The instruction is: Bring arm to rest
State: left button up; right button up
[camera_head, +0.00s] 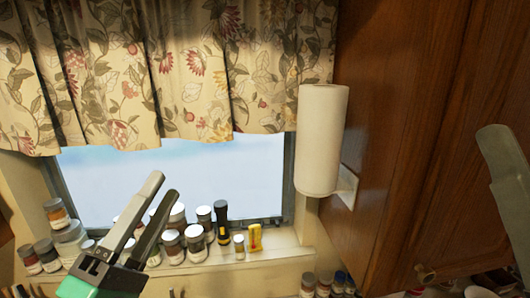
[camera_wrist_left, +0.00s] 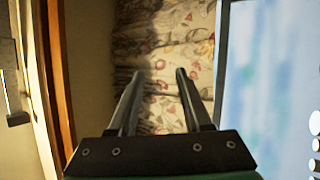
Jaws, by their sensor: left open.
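My left gripper (camera_head: 164,185) is raised in front of the window and the crowded sill in the head view. The left wrist view also shows the open, empty left gripper (camera_wrist_left: 160,72), with the floral curtain (camera_wrist_left: 165,35) beyond the fingertips. At the right edge of the head view is a grey, rounded part of my right side (camera_head: 505,165), in front of the wooden cabinet. Only one piece of it shows, so I cannot tell its jaw opening.
Several jars (camera_head: 172,242), a black flashlight (camera_head: 222,222) and a yellow item (camera_head: 255,238) stand on the sill. A paper towel roll (camera_head: 322,140) hangs on the wooden cabinet (camera_head: 425,130). More small containers (camera_head: 325,284) sit at the bottom right. The space before the curtain (camera_head: 190,70) is clear.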

pick_arm(q)
jog(key=s+a+r+m+t+y, duration=0.4)
jog(key=s+r+m, duration=0.6)
jog(key=m, duration=0.3)
jog(key=shift+s+r+t+y, duration=0.25)
jog(key=shift+s+t+y, duration=0.05)
jog(key=shift+s+y, duration=0.55)
jog(key=shift+d, duration=0.1)
notch_tip(320, 180, down, 31)
jog(key=b, duration=3)
jog(key=shift+r+b, duration=0.2)
jog(key=shift+b, duration=0.1)
